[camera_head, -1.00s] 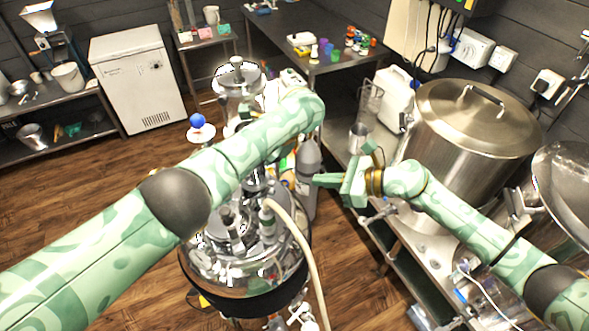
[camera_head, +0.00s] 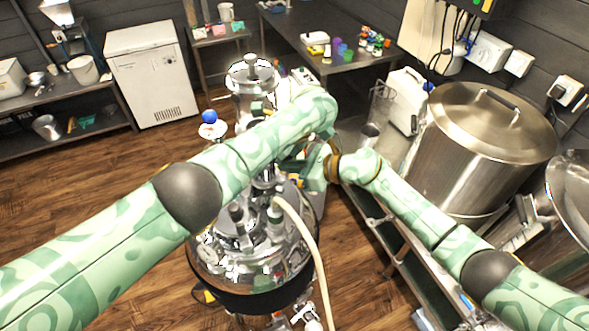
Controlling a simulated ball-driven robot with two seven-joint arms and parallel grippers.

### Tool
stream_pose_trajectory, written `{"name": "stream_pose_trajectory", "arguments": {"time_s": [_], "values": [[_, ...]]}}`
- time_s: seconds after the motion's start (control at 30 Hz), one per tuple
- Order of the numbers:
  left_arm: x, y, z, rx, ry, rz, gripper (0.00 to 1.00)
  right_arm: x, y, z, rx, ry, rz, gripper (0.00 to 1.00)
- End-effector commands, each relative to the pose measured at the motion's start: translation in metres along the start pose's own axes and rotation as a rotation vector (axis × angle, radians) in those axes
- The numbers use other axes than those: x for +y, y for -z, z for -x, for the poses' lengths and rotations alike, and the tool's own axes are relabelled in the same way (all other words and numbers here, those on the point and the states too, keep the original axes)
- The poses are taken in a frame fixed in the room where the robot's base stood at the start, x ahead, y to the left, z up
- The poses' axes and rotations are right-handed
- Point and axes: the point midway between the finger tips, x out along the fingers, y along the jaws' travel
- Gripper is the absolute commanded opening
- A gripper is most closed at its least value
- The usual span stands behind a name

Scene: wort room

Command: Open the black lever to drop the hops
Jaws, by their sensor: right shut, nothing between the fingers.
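The steel fermenter (camera_head: 250,265) stands in the middle of the floor, with a clear hop vessel (camera_head: 250,78) with a metal lid above it. I cannot make out the black lever; my left forearm covers the stretch between the hop vessel and the fermenter top. My right gripper (camera_head: 290,167) is shut and empty, just below my left forearm and above the right side of the fermenter top. Its fingertips are partly hidden among the fittings.
A pale hose (camera_head: 308,235) runs from the fermenter top down its front right. A blue ball-topped fitting (camera_head: 209,117) stands to its left. A large lidded kettle (camera_head: 478,150) and a white jug (camera_head: 402,100) are on the right bench. Open wooden floor lies left.

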Motion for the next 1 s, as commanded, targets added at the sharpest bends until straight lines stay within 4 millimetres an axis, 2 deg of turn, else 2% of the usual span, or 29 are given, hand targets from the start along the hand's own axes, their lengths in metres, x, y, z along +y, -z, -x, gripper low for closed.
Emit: {"name": "stream_pose_trajectory", "arguments": {"time_s": [0.23, 0.4, 0.63, 0.67, 0.7, 0.73, 1.0], "values": [[0.001, 0.003, -0.002, 0.008, -0.004, -0.001, 0.0, 0.0, -0.001, 0.0, -0.001, 0.0, 0.001, 0.0], [0.001, 0.003, -0.002, 0.008, -0.004, -0.001, 0.0, 0.0, -0.017, -0.002, -0.003, 0.0, 0.005, 0.0], [0.001, 0.004, -0.002, 0.008, -0.003, -0.002, 0.0, 0.0, -0.024, -0.003, -0.015, -0.001, 0.005, 0.0], [0.001, 0.004, -0.002, 0.009, -0.003, -0.002, 0.23, 0.0, -0.024, -0.003, -0.016, -0.001, 0.005, 0.0], [0.001, 0.004, -0.001, 0.008, -0.003, -0.002, 0.34, 0.0, -0.024, -0.003, -0.015, -0.001, 0.005, 0.0], [0.001, 0.004, -0.001, 0.008, -0.003, -0.002, 0.36, 0.0, -0.024, -0.003, -0.015, -0.001, 0.005, 0.0], [0.001, 0.002, -0.001, 0.004, -0.003, -0.003, 0.36, 0.001, -0.021, -0.003, -0.01, -0.003, 0.007, 0.0]]}}
